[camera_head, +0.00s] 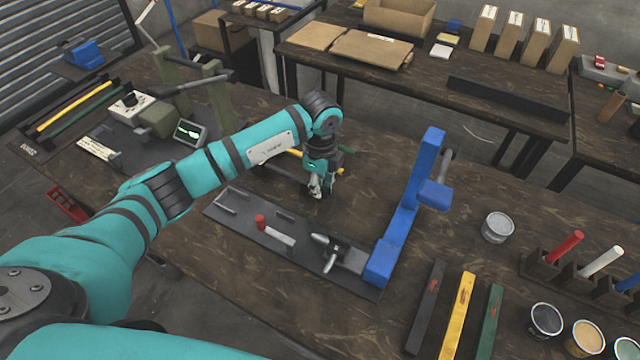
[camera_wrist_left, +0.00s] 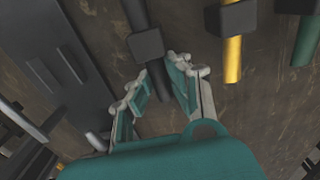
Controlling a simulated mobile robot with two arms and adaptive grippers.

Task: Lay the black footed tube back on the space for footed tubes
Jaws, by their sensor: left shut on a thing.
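My left gripper (camera_head: 318,188) is over the middle of the table, pointing down. It is shut on the black footed tube (camera_wrist_left: 155,85), which runs between its fingers (camera_wrist_left: 160,82) in the left wrist view. A square dark foot (camera_wrist_left: 146,46) shows just beyond the fingertips. In the head view the black tube (camera_head: 284,177) is partly hidden by the gripper. I cannot tell whether it touches the table. A yellow footed tube (camera_wrist_left: 233,60) and a green footed tube (camera_wrist_left: 306,42) lie beside it, apart. No marked outline of the space shows. My right gripper is out of view.
A dark plate (camera_head: 230,215) with a blue press (camera_head: 395,235) stands in front of the gripper. Black, yellow (camera_head: 458,310) and green bars lie at the front right. A grey tin (camera_head: 497,227) stands right. A green press (camera_head: 185,95) stands back left.

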